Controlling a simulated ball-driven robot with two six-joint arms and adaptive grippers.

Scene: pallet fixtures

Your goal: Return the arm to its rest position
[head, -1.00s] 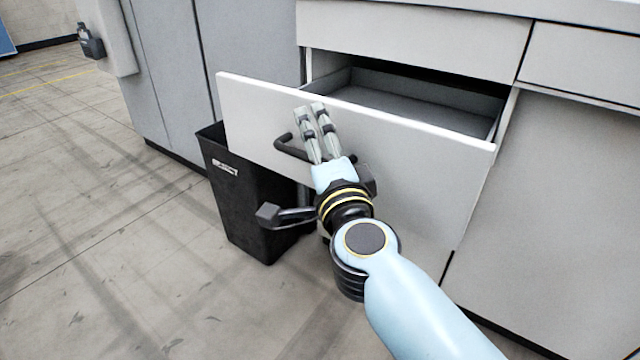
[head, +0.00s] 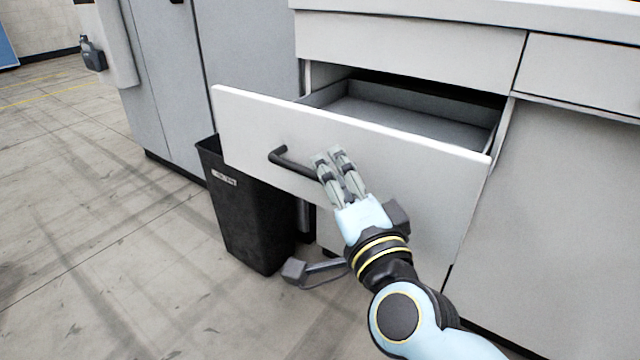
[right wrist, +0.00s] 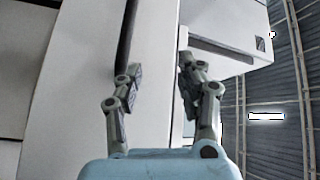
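My right gripper (head: 330,154) is in front of the open drawer's white front panel (head: 245,120), over the right part of the dark bar handle (head: 291,161). In the right wrist view its two fingers (right wrist: 160,68) stand apart with nothing between them. A dark bar (right wrist: 128,35), which looks like the handle, runs up beside the left fingertip in that view. I cannot tell whether they touch. The handle's right end is hidden behind the fingers in the head view. My right arm comes in from the lower right. My left gripper is not in view.
The drawer is pulled out of the white cabinet (head: 420,45), and its visible inside (head: 400,118) is empty. A black bin (head: 250,220) stands on the floor under the drawer's left end. Tall grey lockers (head: 170,85) stand behind. The floor at left is clear.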

